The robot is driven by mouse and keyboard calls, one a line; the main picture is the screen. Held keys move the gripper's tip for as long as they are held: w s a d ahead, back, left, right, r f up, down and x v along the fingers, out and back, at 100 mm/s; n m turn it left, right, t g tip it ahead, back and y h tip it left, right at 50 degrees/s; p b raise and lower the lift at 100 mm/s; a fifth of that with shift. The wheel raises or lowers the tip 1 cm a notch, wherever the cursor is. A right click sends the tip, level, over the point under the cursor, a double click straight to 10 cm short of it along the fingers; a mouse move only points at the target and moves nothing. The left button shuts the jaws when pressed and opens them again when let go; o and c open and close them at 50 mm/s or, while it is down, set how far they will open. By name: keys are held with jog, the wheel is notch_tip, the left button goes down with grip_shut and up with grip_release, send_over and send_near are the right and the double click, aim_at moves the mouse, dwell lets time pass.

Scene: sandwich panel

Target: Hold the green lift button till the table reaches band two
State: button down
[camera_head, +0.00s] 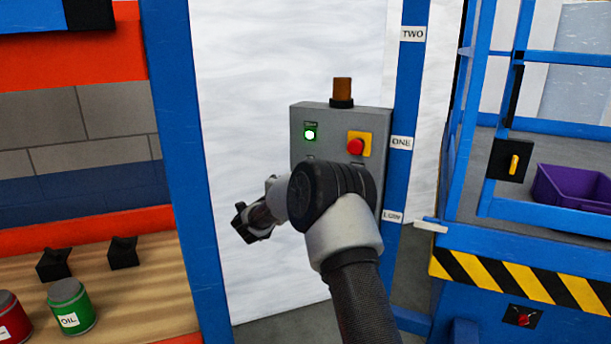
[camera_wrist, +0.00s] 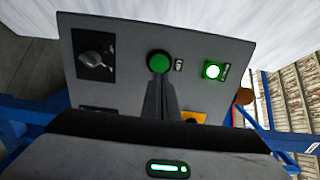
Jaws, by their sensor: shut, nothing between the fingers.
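The grey control box (camera_head: 330,120) stands on the blue post. In the wrist view the round green button (camera_wrist: 159,62) is on its face. My gripper (camera_wrist: 160,82) is shut and empty, its fingertips overlapping the button's lower edge in the picture; I cannot tell whether they touch it. In the head view my arm hides the button and fingertips. The lift table (camera_head: 480,242) is at the right. Its white pointer (camera_head: 431,226) is about level with the LOW label (camera_head: 392,216), below ONE (camera_head: 401,142) and TWO (camera_head: 412,34).
A lit green lamp (camera_head: 310,132) and a red stop button (camera_head: 356,147) on yellow are on the box. An amber beacon (camera_head: 342,91) tops it. A purple crate (camera_head: 572,188) sits on the table.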

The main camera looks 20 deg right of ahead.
jog(key=x, duration=0.7)
jog(key=shift+w+d, duration=0.15)
jog(key=shift+w, duration=0.05)
